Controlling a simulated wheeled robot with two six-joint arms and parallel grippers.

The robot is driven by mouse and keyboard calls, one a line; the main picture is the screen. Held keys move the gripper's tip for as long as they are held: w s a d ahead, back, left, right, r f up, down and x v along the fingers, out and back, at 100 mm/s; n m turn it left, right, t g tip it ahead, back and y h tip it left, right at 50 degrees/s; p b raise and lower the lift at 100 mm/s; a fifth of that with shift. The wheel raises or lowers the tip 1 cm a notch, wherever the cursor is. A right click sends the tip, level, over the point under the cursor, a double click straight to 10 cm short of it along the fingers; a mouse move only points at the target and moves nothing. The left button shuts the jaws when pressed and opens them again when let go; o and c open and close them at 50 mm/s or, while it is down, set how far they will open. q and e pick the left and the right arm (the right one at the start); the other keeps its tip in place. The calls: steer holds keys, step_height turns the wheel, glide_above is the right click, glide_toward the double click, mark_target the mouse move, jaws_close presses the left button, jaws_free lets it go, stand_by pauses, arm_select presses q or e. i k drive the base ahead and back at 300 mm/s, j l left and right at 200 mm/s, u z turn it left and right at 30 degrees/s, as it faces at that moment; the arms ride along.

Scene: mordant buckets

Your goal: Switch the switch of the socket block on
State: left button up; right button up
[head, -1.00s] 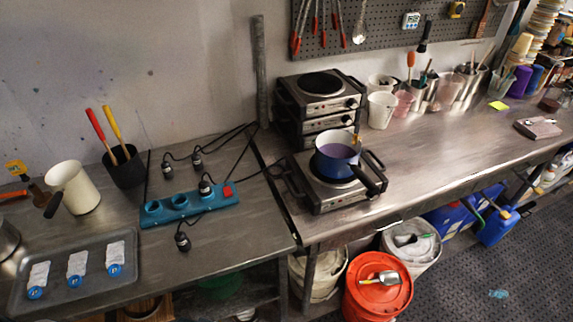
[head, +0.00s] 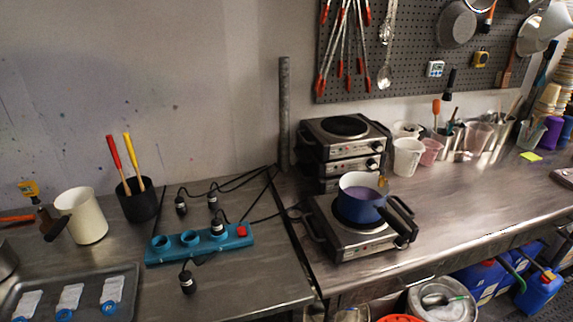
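The teal socket block (head: 175,255) lies on the left metal table, near its right end. Its red switch (head: 241,231) is at the block's right end; I cannot tell its position. One black plug (head: 218,228) stands in the socket nearest the switch. The other sockets look empty. Loose black plugs lie around the block: two behind it (head: 181,205) and (head: 213,199), and one in front (head: 187,281). Neither of my grippers is in view.
A hotplate (head: 350,240) with a blue pot (head: 360,205) stands right of the block. Stacked hotplates (head: 345,150) stand behind it. A black cup with two handles (head: 137,204), a white jug (head: 85,215) and a grey tray (head: 125,300) are on the left.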

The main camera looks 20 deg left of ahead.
mark_target(242, 233)
steer(key=k+u, duration=0.15)
steer(key=u, duration=1)
